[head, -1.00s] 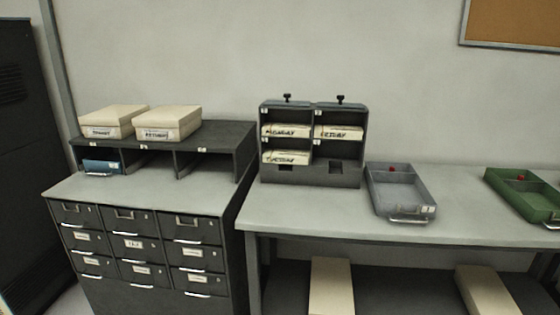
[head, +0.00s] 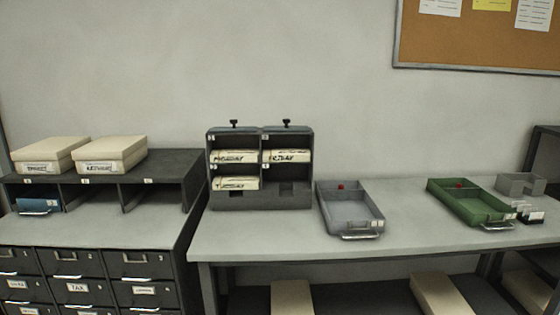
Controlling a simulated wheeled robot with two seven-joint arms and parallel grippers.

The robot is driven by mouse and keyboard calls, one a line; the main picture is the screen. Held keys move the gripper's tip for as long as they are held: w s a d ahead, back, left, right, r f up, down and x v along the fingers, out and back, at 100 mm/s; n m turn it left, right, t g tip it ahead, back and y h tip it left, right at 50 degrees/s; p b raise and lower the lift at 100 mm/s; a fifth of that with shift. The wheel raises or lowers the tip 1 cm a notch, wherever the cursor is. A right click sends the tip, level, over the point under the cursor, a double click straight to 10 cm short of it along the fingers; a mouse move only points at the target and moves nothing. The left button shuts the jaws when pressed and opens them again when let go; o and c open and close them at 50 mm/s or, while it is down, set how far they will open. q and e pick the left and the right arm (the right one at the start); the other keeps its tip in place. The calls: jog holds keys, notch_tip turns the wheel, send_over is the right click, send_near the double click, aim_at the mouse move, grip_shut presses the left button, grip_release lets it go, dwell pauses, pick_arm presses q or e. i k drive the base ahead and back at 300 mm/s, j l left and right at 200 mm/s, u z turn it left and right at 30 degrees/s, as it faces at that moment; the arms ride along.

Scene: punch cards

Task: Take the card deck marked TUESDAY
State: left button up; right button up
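A dark grey rack (head: 262,201) with two columns of compartments stands on the table against the wall. A cream card deck (head: 236,183) lies in its lower left compartment; its handwritten label is blurred but seems to read TUESDAY. Another deck (head: 234,157) lies in the upper left compartment, its label perhaps MONDAY. A third deck (head: 287,156) lies in the upper right compartment, its label perhaps FRIDAY. The lower right compartment looks empty. Neither of my grippers is in view.
A grey tray (head: 334,218) and a green tray (head: 461,212) sit on the table (head: 270,243) right of the rack. Left of it, a dark shelf (head: 175,163) bears two cream boxes, above a drawer cabinet (head: 75,265). The table front before the rack is clear.

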aim_at(219, 181)
jog(key=i+l, duration=0.15)
jog(key=i, duration=0.25)
jog(key=i+l, duration=0.1)
jog(key=i, duration=0.35)
jog(key=i+l, duration=0.15)
jog(key=i, duration=0.25)
